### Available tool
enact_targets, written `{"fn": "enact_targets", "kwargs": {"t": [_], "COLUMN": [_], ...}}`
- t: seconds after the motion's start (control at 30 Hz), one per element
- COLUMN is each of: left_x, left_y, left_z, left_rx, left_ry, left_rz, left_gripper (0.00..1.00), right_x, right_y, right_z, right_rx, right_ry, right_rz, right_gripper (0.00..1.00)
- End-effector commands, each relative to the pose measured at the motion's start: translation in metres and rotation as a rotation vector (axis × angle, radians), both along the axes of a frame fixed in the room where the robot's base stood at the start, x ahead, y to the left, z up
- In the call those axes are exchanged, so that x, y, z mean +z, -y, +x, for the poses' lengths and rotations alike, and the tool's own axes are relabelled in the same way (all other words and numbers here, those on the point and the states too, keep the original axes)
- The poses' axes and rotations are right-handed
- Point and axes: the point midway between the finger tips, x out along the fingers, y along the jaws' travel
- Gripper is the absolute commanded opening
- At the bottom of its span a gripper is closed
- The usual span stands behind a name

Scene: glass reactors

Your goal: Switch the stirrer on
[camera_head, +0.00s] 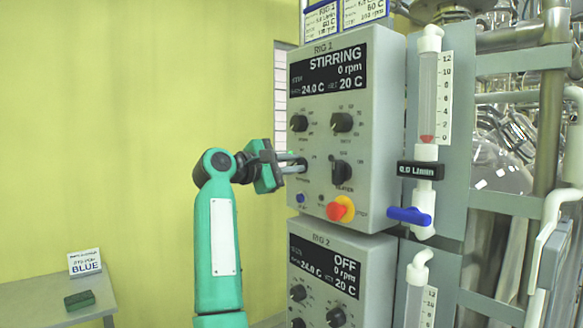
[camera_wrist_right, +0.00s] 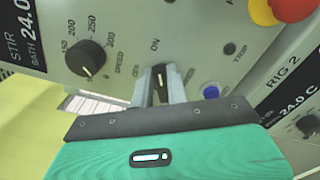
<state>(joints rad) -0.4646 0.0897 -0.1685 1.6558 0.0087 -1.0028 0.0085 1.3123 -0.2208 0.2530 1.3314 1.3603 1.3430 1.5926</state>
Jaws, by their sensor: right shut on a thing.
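The RIG 1 control box (camera_head: 345,120) is grey, with a display (camera_head: 328,70) reading STIRRING, 0 rpm, bath 24.0 C, set 20 C. My right gripper (camera_head: 298,165) reaches its front from the left. In the right wrist view its two fingers (camera_wrist_right: 160,88) are shut on the dark stirrer switch knob (camera_wrist_right: 160,76), one on each side. The label ON stands beyond the knob, and the pale mark on the knob points roughly toward it. In the head view the fingers mostly hide this knob. My left gripper is not in view.
The RIG 2 box (camera_head: 338,275) below reads OFF.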

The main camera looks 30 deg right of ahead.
Motion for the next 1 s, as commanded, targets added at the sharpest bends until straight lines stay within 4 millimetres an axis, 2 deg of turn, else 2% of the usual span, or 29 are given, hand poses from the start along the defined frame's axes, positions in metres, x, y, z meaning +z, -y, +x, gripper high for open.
{"fn": "enact_targets", "kwargs": {"t": [0.43, 0.47, 0.53, 0.57, 0.87, 1.0], "left_x": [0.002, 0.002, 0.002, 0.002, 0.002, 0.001], "left_y": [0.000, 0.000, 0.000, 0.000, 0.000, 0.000], "left_z": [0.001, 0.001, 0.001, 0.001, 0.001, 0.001], "left_rx": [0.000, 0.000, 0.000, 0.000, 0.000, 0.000], "left_ry": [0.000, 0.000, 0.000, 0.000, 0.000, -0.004], "left_rz": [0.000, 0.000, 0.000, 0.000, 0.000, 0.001], "left_gripper": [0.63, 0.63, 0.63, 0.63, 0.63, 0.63], "right_x": [-0.001, -0.001, -0.001, -0.001, 0.000, -0.001], "right_y": [0.000, 0.000, 0.000, 0.000, -0.002, -0.016], "right_z": [0.000, 0.000, 0.000, 0.000, 0.000, -0.001], "right_rx": [-0.001, -0.001, 0.000, 0.000, 0.000, 0.003], "right_ry": [0.009, 0.009, 0.009, 0.009, 0.008, 0.008], "right_rz": [0.002, 0.002, 0.002, 0.002, 0.001, 0.002], "right_gripper": [0.00, 0.21, 0.35, 0.37, 0.37, 0.37]}}
